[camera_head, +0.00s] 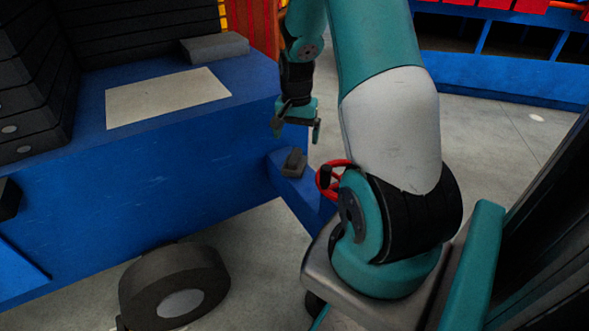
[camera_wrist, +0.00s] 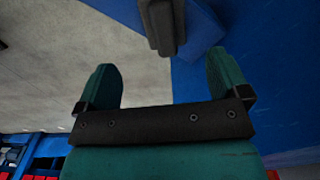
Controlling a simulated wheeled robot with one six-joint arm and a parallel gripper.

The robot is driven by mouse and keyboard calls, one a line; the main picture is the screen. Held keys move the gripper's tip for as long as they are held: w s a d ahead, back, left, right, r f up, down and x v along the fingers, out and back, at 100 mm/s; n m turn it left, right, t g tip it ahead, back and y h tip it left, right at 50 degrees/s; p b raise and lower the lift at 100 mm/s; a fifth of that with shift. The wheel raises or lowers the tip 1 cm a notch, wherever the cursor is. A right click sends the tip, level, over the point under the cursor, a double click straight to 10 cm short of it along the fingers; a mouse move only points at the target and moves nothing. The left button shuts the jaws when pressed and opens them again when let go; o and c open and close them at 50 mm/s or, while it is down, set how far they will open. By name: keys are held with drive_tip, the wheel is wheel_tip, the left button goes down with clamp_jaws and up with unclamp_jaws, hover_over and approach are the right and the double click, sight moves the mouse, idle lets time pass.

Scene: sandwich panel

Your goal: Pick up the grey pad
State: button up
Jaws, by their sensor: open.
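My gripper (camera_head: 296,130) is open and empty, with its two teal fingers pointing down. It hangs in the air beside the blue bench's right end, above a small dark grey block (camera_head: 292,163) on a low blue ledge. In the wrist view my gripper (camera_wrist: 162,72) has only floor and ledge between its fingers. The dark grey block (camera_wrist: 162,25) shows at the top there, beyond the fingertips and apart from them. A flat grey slab (camera_head: 215,46) lies on the bench's back right. I cannot tell for sure which grey piece is the pad.
A pale flat panel (camera_head: 167,96) lies on the blue bench (camera_head: 150,170). Black stacked drawers (camera_head: 35,120) stand at its left. A red handwheel (camera_head: 330,180) sits near the ledge. A dark wheel (camera_head: 175,285) is on the floor. Blue shelving (camera_head: 500,70) stands behind open floor.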

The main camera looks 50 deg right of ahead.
sight(295, 155)
wheel_tip(295, 155, down, 5)
drive_tip(key=shift+b, duration=0.6)
drive_tip(key=f, duration=0.1)
drive_tip(key=f+b, duration=0.1)
drive_tip(key=f, duration=0.1)
drive_tip(key=f+b, duration=0.1)
drive_tip(key=f, duration=0.1)
drive_tip(key=shift+w+f, duration=0.15)
drive_tip(key=shift+w, duration=0.2)
drive_tip(key=c, duration=1.1)
drive_tip(key=shift+r, duration=0.2)
wheel_tip(295, 155, up, 20)
drive_tip(key=p, duration=0.6)
drive_tip(key=shift+f, duration=0.1)
